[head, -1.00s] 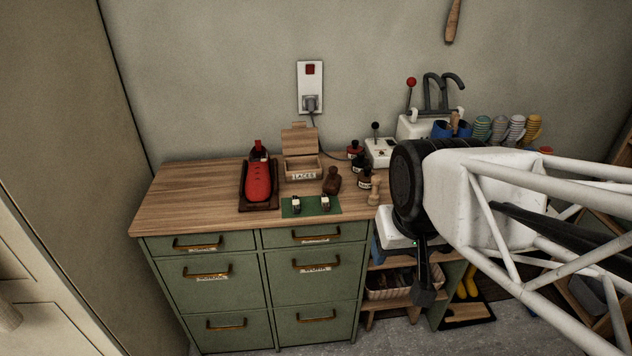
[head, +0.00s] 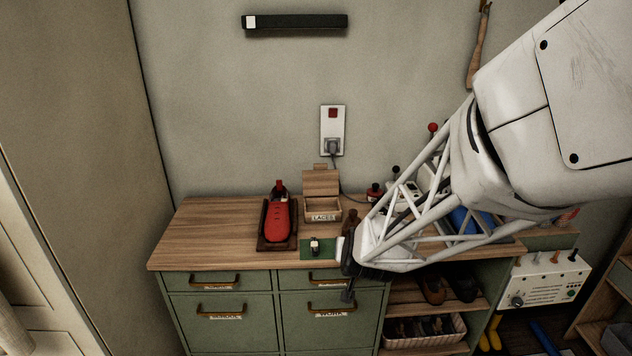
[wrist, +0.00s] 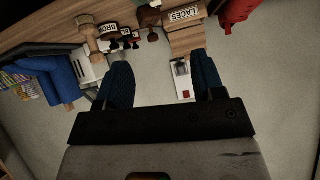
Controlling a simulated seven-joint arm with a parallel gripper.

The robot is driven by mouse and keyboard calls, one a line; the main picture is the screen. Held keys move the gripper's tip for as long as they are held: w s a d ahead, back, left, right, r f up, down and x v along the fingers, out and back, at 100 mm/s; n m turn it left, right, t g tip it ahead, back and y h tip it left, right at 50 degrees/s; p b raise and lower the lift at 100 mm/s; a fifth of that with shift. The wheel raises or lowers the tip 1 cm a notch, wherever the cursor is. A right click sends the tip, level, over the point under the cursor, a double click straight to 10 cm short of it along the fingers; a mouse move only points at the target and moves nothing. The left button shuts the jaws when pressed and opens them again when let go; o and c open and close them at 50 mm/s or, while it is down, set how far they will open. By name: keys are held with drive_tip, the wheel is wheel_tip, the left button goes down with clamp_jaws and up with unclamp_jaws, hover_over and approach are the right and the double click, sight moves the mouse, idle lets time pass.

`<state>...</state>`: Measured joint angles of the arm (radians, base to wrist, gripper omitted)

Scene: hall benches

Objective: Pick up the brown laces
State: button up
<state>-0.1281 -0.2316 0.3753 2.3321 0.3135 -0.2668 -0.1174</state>
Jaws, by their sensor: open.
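A small dark bundle with a pale band (head: 315,246) stands on the green mat (head: 304,252) near the bench's front edge. I cannot tell whether it is the brown laces. A second bundle, seen on the mat earlier, is hidden behind my arm now. A wooden box labelled LACES (head: 322,209) stands open behind the mat; it also shows in the wrist view (wrist: 184,40). My gripper (head: 347,288) hangs by the bench's front edge, right of the visible bundle. In the wrist view my gripper (wrist: 162,82) has its blue-black fingers apart, with nothing held between them.
A red shoe on a dark stand (head: 278,222) is left of the box. Bottles and a brush stand to the right, partly behind my arm. A wall socket (head: 333,130) has a cable running down. The bench's left side (head: 205,232) is clear.

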drive_tip(key=w+f+m+t+h, duration=0.1)
drive_tip(key=w+f+t+h, duration=0.2)
drive_tip(key=w+f, duration=0.3)
wheel_tip(320, 180, down, 3)
drive_tip(key=shift+w+a+f+t, duration=0.1)
drive_tip(key=shift+w+a+t, duration=0.15)
drive_tip(key=shift+t, duration=0.15)
drive_tip(key=shift+w, duration=0.1)
drive_tip(key=shift+x, duration=1.25)
drive_tip(key=shift+w, duration=0.1)
drive_tip(key=shift+x, duration=1.15)
drive_tip(key=shift+a+x, duration=0.1)
drive_tip(key=shift+x, duration=0.55)
drive_tip(key=shift+a+x, duration=0.15)
drive_tip(key=shift+x, duration=0.55)
